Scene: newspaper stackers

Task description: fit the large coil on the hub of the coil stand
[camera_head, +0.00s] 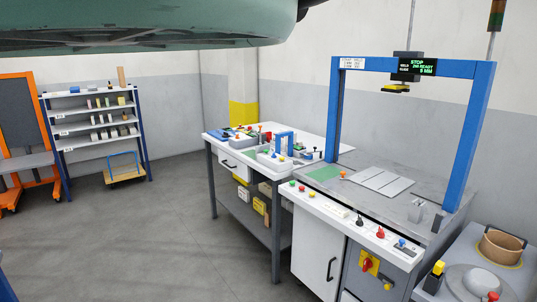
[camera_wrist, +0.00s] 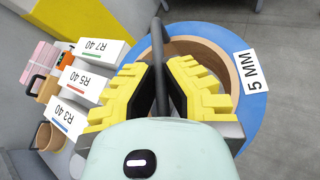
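A large coil (camera_wrist: 258,108) with a blue outer ring, a brown inner core and a "5 MM" label fills the middle and right of the wrist view. My gripper (camera_wrist: 162,75), with yellow fingers and black pads, is in front of its left part. The pads lie close together with a narrow dark strip between them. I cannot tell whether the coil wall is between them. My fingers and wrist hide the lower left of the coil. The gripper does not show in the head view. I cannot make out the hub or the coil stand for certain.
White boxes (camera_wrist: 75,81) marked R7, R5 and R3 stand left in the wrist view. In the head view, a blue arch (camera_head: 470,130) spans a grey table; a brown ring (camera_head: 505,243) sits front right.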

